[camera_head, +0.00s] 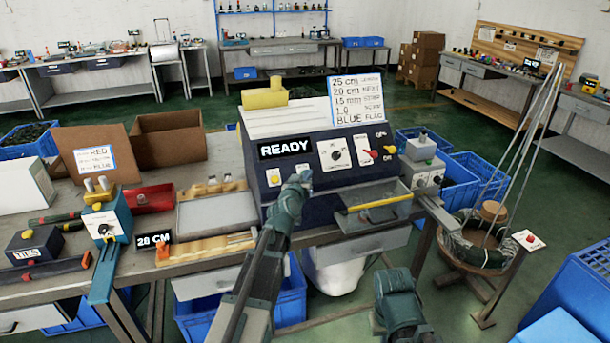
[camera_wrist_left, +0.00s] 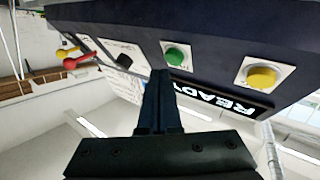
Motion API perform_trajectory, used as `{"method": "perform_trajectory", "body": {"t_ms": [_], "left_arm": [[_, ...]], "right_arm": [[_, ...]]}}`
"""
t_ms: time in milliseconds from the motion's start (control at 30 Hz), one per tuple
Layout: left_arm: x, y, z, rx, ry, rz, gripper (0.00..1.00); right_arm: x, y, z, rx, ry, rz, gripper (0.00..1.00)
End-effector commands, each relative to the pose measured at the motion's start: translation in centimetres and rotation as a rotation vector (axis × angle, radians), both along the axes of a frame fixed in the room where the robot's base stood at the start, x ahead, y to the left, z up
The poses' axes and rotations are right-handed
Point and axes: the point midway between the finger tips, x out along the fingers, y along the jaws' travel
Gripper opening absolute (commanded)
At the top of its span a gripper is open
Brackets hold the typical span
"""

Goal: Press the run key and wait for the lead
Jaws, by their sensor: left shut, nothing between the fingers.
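The dark blue machine (camera_head: 262,198) stands on the bench with a lit display (camera_head: 287,147) reading READY. Its front has a yellow button (camera_head: 273,178) at left; a green button (camera_wrist_left: 175,57) shows beside the yellow one (camera_wrist_left: 262,77) in the left wrist view. My left gripper (camera_head: 303,178) is shut and empty, its tips in front of the panel just right of the yellow button. In the wrist view its closed fingers (camera_wrist_left: 160,75) point close to the green button; I cannot tell if they touch. In the head view the gripper hides the green button.
A tray with a yellow bar (camera_head: 380,209) juts from the machine's right. A red lever (camera_head: 368,153) and a dial (camera_head: 336,153) sit on the panel. A display (camera_head: 154,240) reading 28 cm stands at left. A coil on a stand (camera_head: 478,258) is at right.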

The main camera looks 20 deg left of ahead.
Motion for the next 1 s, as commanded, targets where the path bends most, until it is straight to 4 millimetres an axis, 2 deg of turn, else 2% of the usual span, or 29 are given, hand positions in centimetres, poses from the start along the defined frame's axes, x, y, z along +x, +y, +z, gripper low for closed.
{"method": "perform_trajectory", "body": {"t_ms": [1000], "left_arm": [[0.6, 0.41, -0.66, 0.0, 0.0, 0.0, 0.0]], "right_arm": [[0.0, 0.0, -0.66, 0.0, 0.0, 0.0, 0.0]]}}
